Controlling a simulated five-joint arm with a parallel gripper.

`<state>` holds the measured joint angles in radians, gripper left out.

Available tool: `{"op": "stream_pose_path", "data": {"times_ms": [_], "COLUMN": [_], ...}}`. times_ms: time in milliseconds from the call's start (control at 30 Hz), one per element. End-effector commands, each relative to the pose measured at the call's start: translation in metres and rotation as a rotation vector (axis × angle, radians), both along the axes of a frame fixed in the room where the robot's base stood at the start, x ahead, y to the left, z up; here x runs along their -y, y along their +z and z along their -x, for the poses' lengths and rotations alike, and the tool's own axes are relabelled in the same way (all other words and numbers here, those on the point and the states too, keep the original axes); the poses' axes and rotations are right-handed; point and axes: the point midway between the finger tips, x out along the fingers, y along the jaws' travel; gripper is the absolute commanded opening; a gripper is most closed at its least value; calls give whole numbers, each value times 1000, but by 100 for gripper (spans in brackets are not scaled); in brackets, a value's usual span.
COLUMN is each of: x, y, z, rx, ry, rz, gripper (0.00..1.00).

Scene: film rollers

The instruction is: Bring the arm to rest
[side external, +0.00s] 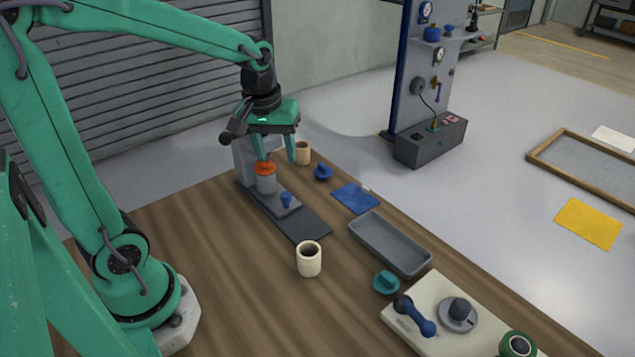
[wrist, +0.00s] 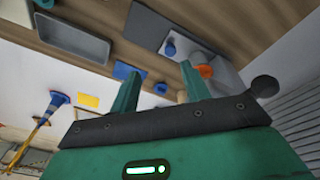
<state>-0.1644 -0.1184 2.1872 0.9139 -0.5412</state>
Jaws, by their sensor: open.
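My gripper (side external: 275,154) hangs above the far end of the wooden table in the side view, fingers pointing down. It is open, with a clear gap between the two green fingers, and nothing is between them. In the wrist view my gripper (wrist: 160,70) also shows apart and empty. An orange-topped grey post (side external: 266,182) stands on a dark fixture base right by one finger. In the wrist view its orange part (wrist: 205,71) shows just outside the right finger; I cannot tell whether they touch.
The fixture carries a blue knob (side external: 286,199). Around it are a cream cup (side external: 303,153), a blue knobbed piece (side external: 323,173), a blue cloth (side external: 355,198), a grey tray (side external: 390,247) and another cup (side external: 309,259). A cream panel (side external: 450,318) sits at the front right. The left tabletop is clear.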

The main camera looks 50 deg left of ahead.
Motion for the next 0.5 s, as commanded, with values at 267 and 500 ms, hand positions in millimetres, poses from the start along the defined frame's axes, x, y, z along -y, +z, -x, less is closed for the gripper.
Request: {"op": "stream_pose_path", "data": {"times_ms": [267,500], "x": [22,38], "y": [29,45], "z": [34,64], "rx": [106,194], "ry": [-226,-416], "rz": [-52,-108], "gripper": [47,47]}}
